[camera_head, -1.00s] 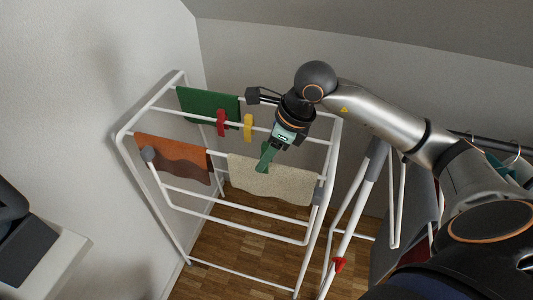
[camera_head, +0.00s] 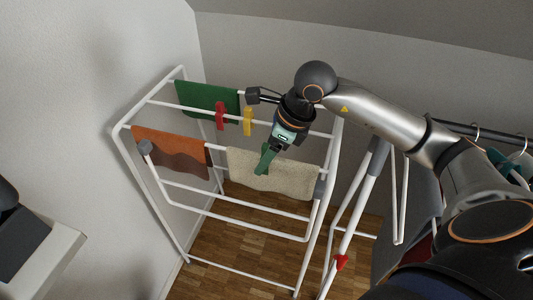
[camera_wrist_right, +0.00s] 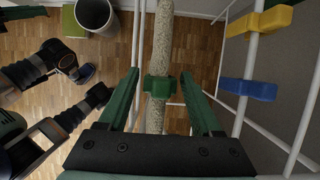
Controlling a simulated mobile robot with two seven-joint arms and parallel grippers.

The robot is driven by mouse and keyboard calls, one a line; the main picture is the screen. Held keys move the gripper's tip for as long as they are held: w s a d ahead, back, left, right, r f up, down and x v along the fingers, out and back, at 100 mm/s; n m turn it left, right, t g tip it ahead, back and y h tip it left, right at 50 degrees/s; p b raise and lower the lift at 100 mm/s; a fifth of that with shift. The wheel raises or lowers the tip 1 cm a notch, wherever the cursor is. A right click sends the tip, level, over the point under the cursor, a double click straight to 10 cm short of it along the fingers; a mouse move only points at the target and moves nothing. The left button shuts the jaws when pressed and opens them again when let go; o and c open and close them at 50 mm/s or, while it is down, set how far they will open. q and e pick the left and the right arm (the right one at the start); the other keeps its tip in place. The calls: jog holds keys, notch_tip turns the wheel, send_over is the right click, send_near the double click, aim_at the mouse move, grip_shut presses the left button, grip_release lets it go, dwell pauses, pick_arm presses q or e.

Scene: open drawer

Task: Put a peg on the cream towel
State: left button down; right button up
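The cream towel (camera_head: 290,178) hangs over a front bar of the white drying rack. It also shows edge-on in the right wrist view (camera_wrist_right: 161,45). A green peg (camera_wrist_right: 158,88) straddles the towel's top edge in the wrist view. My right gripper (camera_head: 264,160) is above the towel, pointing down. In the wrist view its two green fingers stand apart, one on each side of the peg, with a visible gap to it on both sides. In the head view the peg is hard to tell from the green fingers.
The rack (camera_head: 186,208) also holds a green towel (camera_head: 200,98) and a rust-brown towel (camera_head: 170,152). A blue peg (camera_wrist_right: 248,89) shows in the wrist view. Wooden floor shows below.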

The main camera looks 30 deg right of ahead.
pick_arm(q)
jog(key=shift+f, duration=0.1)
pick_arm(e)
jog(key=shift+o, duration=0.9)
pick_arm(q)
jog(key=shift+s+a+p, duration=0.3)
jog(key=shift+p, duration=0.2)
pick_arm(e)
jog(key=v, duration=1.2)
jog(key=shift+d+r, duration=0.15)
jog(key=shift+r, duration=0.1)
pick_arm(q)
jog(key=shift+s, duration=0.1)
pick_arm(e)
jog(key=shift+s, duration=0.15)
